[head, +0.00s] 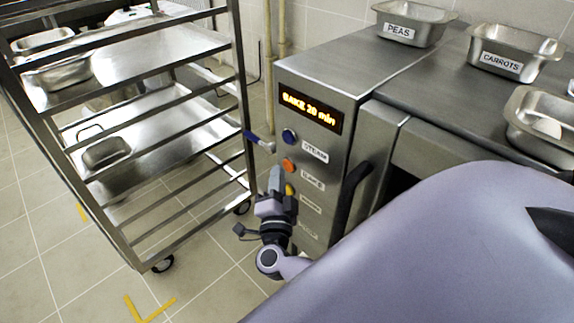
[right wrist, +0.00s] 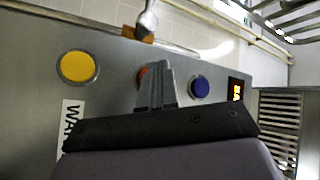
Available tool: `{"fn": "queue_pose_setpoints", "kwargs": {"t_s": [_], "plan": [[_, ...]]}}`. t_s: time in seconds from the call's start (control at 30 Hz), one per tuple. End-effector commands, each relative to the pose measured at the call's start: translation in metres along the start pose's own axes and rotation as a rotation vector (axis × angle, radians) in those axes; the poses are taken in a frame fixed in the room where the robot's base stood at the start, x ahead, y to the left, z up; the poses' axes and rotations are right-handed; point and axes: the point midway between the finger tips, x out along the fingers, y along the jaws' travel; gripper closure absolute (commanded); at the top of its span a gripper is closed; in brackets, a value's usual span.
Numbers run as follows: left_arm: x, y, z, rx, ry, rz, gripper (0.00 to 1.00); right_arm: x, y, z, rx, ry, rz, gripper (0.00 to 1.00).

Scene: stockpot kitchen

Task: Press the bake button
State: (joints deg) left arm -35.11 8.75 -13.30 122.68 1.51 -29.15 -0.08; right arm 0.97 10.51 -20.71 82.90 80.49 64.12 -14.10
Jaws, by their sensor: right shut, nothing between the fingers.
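The orange button (head: 289,165) sits on the oven's steel front panel, beside a label that seems to read BAKE (head: 312,181). My right gripper (head: 275,172) is shut and empty, its tips just left of and below the orange button. In the right wrist view its fingertips (right wrist: 155,72) partly cover the orange button (right wrist: 141,74); I cannot tell if they touch it. The blue STEAM button (head: 289,136) is above, and a yellow button (head: 289,189) below, partly hidden by the gripper. The lit display (head: 310,108) reads BAKE 20 min. My left gripper is not in view.
A steel tray rack (head: 243,95) stands close to the left of the panel. A dark oven handle (head: 350,200) is to the right. Pans labelled PEAS (head: 413,22) and CARROTS (head: 515,52) stand on top.

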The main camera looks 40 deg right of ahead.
Motion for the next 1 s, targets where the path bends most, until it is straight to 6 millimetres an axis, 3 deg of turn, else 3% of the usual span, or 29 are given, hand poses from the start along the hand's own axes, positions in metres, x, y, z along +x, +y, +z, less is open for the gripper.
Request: {"fn": "queue_pose_setpoints", "kwargs": {"t_s": [0.43, 1.0], "plan": [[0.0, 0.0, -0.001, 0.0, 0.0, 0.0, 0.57, -0.005, -0.004, 0.004, 0.0, -0.002, 0.0, 1.0], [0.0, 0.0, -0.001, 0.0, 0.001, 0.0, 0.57, -0.038, -0.027, 0.028, 0.0, -0.001, 0.001, 1.0]]}}
